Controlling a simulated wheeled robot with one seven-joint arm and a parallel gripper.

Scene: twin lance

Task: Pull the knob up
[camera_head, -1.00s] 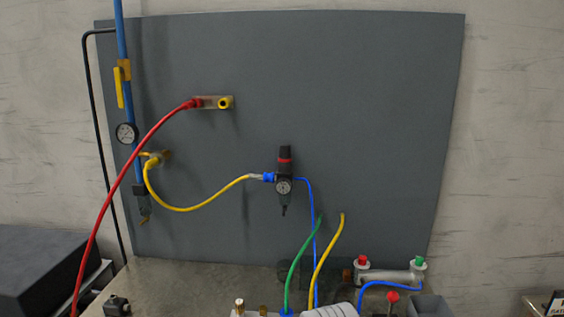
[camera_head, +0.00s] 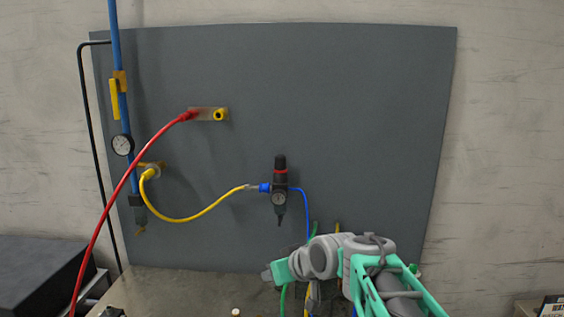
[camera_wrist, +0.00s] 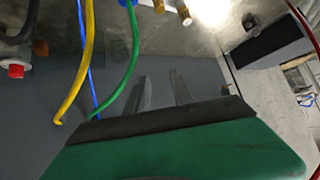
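The black knob (camera_head: 280,162) with a red ring below it tops the pressure regulator (camera_head: 279,197) on the grey panel. A small gauge is on the regulator's front. My gripper (camera_head: 267,276) is low in the head view, below the regulator and apart from it. In the wrist view, its two grey fingers (camera_wrist: 160,76) stand apart with nothing between them. The knob cannot be made out in the wrist view.
A yellow hose (camera_head: 195,217) and a blue hose (camera_head: 307,215) join the regulator's sides. A green hose (camera_wrist: 134,55) rises near my fingers. A red hose (camera_head: 118,190) arches at left. The panel (camera_head: 370,130) is clear right of the regulator.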

